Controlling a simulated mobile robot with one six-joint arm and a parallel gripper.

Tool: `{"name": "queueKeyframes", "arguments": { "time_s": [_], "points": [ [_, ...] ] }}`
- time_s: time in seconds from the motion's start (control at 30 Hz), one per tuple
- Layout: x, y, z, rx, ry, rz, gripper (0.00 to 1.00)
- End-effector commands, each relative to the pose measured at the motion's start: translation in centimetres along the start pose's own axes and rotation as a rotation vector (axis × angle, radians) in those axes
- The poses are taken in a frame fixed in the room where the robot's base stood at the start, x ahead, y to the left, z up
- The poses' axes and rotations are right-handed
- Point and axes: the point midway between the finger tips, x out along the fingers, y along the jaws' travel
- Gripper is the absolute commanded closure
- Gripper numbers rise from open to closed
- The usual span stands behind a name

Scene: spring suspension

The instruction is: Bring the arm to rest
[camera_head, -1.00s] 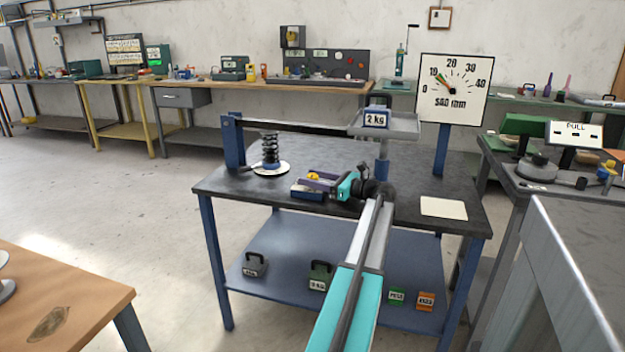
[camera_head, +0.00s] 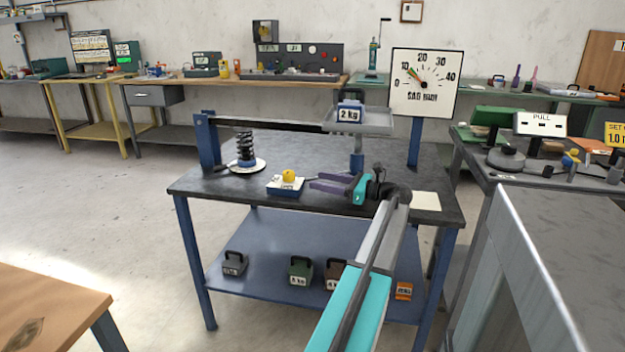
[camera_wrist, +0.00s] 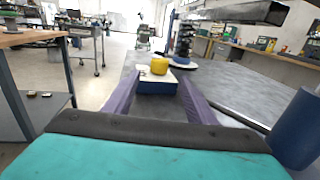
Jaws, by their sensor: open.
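My gripper (camera_head: 331,182) is open, its purple fingers reaching left just above the dark bench top (camera_head: 270,205). In the wrist view my gripper (camera_wrist: 150,98) shows its two fingers spread, with nothing held between them. A small blue box with a white top and a yellow knob (camera_head: 286,184) sits on the bench, left of the fingertips and apart from them in the head view. The box also shows in the wrist view (camera_wrist: 157,84), seen between the fingers and beyond them. My arm comes in from the bottom of the head view.
A 2 kg weight (camera_head: 349,113) sits on a raised tray (camera_head: 375,122) above my gripper. A black spring (camera_head: 245,146) stands on a white disc. A sag dial (camera_head: 424,84) stands behind. Several weights lie on the lower shelf (camera_head: 265,275). A grey-topped bench (camera_head: 570,240) is at right.

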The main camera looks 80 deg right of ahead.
Motion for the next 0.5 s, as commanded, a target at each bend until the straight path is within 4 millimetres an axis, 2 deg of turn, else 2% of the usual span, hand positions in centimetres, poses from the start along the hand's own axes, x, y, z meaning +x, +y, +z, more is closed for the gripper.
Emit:
{"name": "queueKeyframes", "arguments": {
  "time_s": [0.2,0.5],
  "points": [
    [-1.18,0.00,0.00,0.000,0.000,0.000,0.49],
    [-1.19,0.01,-0.01,0.000,0.000,0.000,0.49]
  ]
}}
